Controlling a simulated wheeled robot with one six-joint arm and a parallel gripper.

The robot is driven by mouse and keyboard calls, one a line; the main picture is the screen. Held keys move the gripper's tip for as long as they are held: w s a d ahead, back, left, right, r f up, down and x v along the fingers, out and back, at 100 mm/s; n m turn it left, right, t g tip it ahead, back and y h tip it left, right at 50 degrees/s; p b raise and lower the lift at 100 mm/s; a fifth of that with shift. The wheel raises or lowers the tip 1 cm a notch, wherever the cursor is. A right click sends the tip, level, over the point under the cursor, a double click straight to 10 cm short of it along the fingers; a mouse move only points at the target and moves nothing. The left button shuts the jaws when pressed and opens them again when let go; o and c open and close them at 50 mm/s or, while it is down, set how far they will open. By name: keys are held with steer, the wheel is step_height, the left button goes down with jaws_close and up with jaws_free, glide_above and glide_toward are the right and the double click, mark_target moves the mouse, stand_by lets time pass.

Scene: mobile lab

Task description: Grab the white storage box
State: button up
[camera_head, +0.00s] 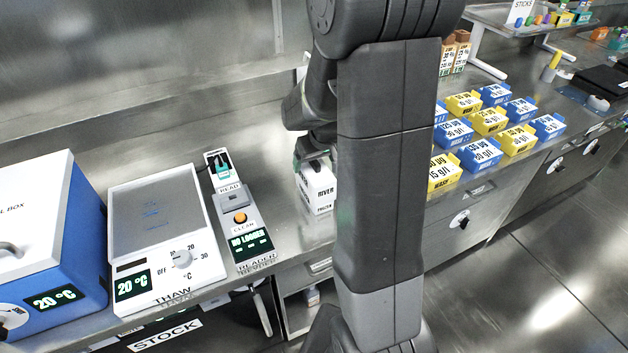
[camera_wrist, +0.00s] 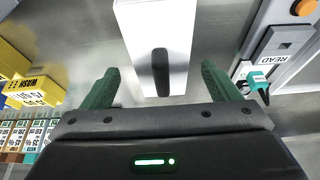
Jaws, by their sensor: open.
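The white storage box (camera_head: 317,190) stands on the steel counter, with black lettering on its front. My arm hides its right side in the head view. In the wrist view the white box (camera_wrist: 135,30) is seen from above, with a dark handle on its top. My gripper (camera_wrist: 160,68) is open, its two green fingers on either side of the handle and apart from it. In the head view my gripper (camera_head: 313,150) is just over the box, largely hidden by my arm. The exact height gap cannot be told.
Left of the box stand the reader strip (camera_head: 239,220), the thaw plate (camera_head: 157,225) and a blue cooler (camera_head: 60,240). To the right are several yellow and blue labelled boxes (camera_head: 489,121). Behind the box the counter is bare.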

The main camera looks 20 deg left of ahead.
steer(key=shift+x, duration=2.1)
steer(key=shift+r, duration=0.1)
steer(key=c, duration=1.3)
steer(key=shift+o, duration=0.2)
steer(key=shift+a, duration=0.1)
